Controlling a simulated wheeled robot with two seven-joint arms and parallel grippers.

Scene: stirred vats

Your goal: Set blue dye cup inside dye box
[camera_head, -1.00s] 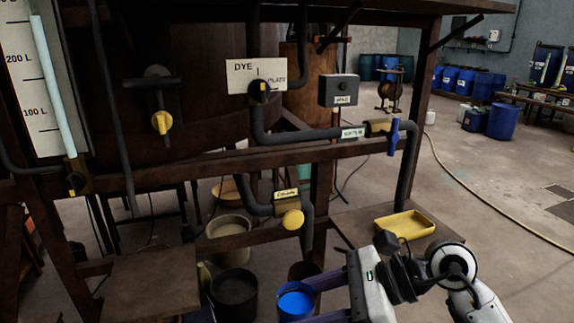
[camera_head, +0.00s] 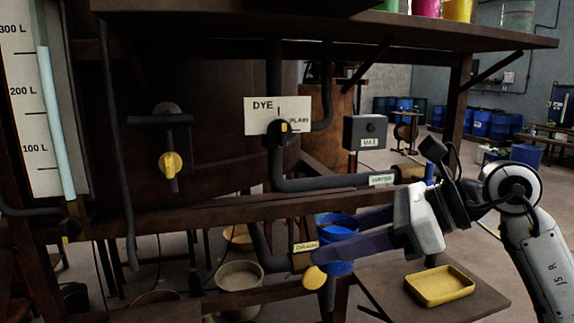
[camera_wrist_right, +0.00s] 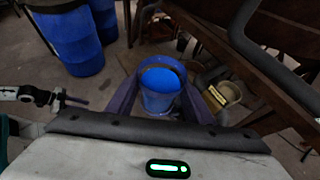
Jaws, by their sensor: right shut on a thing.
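The blue dye cup (camera_head: 340,267) is held upright by my right gripper (camera_head: 325,239), its fingers closed around the cup's sides. It hangs in front of the lower wooden rail, right of the drain valve. In the right wrist view the cup (camera_wrist_right: 160,101) sits between the two fingers, with bright blue inside. No container is clearly marked as the dye box. A shallow yellow tray (camera_head: 440,286) lies on a low wooden shelf below and right of the cup.
A yellow-handled drain valve (camera_head: 314,276) and pipe are close left of the cup. The wooden rail (camera_head: 200,217) runs behind it. Colored cups (camera_head: 457,9) stand on the upper shelf. A pale bucket (camera_head: 240,276) is below.

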